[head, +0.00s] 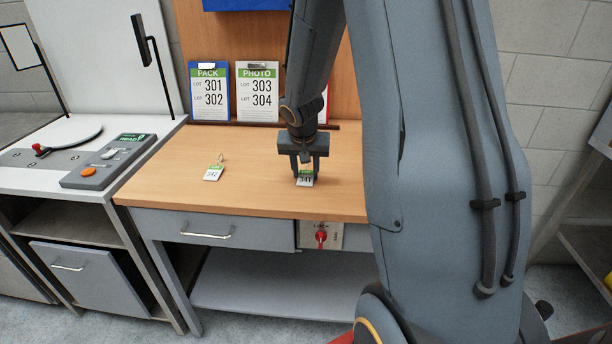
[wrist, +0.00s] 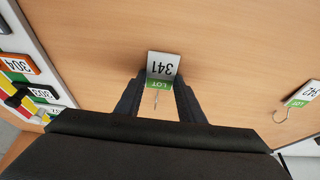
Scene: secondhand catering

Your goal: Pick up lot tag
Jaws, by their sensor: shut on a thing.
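A white and green lot tag marked 341 (head: 305,181) is between the fingers of my gripper (head: 305,170), just over the wooden bench top. The tag (wrist: 161,67) also shows in the wrist view, with its thin wire hook pointing back between the fingers. My gripper (wrist: 158,95) is shut on this tag. I cannot tell whether the tag touches the bench. A second lot tag, marked 242 or 342 (head: 212,174), lies on the bench to the left with its hook; it shows at the right edge of the wrist view (wrist: 303,95).
The wooden bench (head: 165,185) has free room around both tags. Clipboards marked PACK (head: 209,92) and PHOTO (head: 257,92) lean at the back. A red switch (head: 321,237) is on the bench front. A grey box with an orange button (head: 105,162) stands at left.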

